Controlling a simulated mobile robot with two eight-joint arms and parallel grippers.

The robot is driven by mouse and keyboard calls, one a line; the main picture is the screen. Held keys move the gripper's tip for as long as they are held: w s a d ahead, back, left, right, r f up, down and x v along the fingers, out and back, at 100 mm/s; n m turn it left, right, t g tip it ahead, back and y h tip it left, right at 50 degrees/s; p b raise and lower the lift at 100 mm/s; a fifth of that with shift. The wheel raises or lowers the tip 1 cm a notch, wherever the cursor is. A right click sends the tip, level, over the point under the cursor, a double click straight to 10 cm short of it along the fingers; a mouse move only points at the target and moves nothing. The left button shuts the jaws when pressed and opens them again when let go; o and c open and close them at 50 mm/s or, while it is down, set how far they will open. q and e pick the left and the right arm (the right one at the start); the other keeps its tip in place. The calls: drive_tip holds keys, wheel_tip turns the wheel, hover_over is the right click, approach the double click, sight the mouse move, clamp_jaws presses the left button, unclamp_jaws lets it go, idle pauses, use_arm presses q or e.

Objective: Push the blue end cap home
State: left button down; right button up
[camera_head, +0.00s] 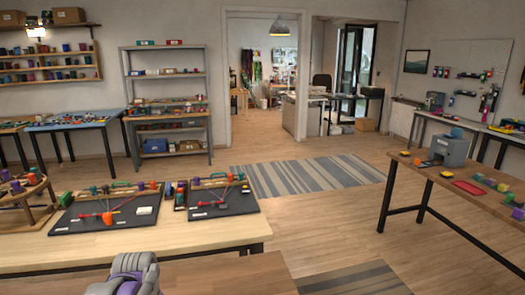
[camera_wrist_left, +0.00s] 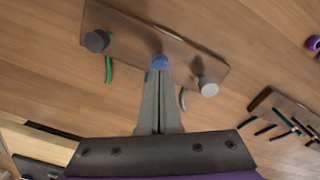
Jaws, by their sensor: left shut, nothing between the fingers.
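In the left wrist view a blue end cap (camera_wrist_left: 160,62) sits on a brown wooden board (camera_wrist_left: 128,26). A dark grey round piece (camera_wrist_left: 96,41) is on the board at the left and a lighter grey one (camera_wrist_left: 208,87) at the right. My left gripper (camera_wrist_left: 159,76) is shut and empty. Its fingertips point at the blue cap and overlap its near edge; I cannot tell whether they touch. A green cord (camera_wrist_left: 108,69) hangs by the left piece and a grey cord (camera_wrist_left: 182,99) shows beside the fingers. My right gripper is not in view.
In the wrist view another board with cords (camera_wrist_left: 266,102) lies at the right, near a purple piece (camera_wrist_left: 313,43). In the head view, dark boards (camera_head: 72,224) with coloured pieces lie on a wooden table (camera_head: 190,250). A second table (camera_head: 405,170) stands at the right.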

use_arm(q)
drive_tip(key=shift+f+b, duration=0.65)
drive_tip(key=shift+f, duration=0.5)
drive_tip(key=shift+r, duration=0.2)
wheel_tip(320, 180, up, 8)
drive_tip(key=p, duration=0.5)
drive_tip(key=shift+f+p, duration=0.15)
drive_tip(key=shift+p, duration=0.2)
drive_tip(key=s+d+f+m+t, duration=0.2)
drive_tip(key=s+d+f+m, duration=0.1)
drive_tip(key=s, duration=0.4)
drive_tip(key=s+d+f+m+t+p, duration=0.1)
drive_tip(key=s+d+f+m+t, duration=0.2)
drive_tip(key=s+m, duration=0.2)
drive_tip(key=s, duration=0.3)
drive_tip(key=shift+s+d+f+m, duration=0.15)
drive_tip(key=shift+s+d+m, duration=0.15)
drive_tip(key=shift+d, duration=0.1)
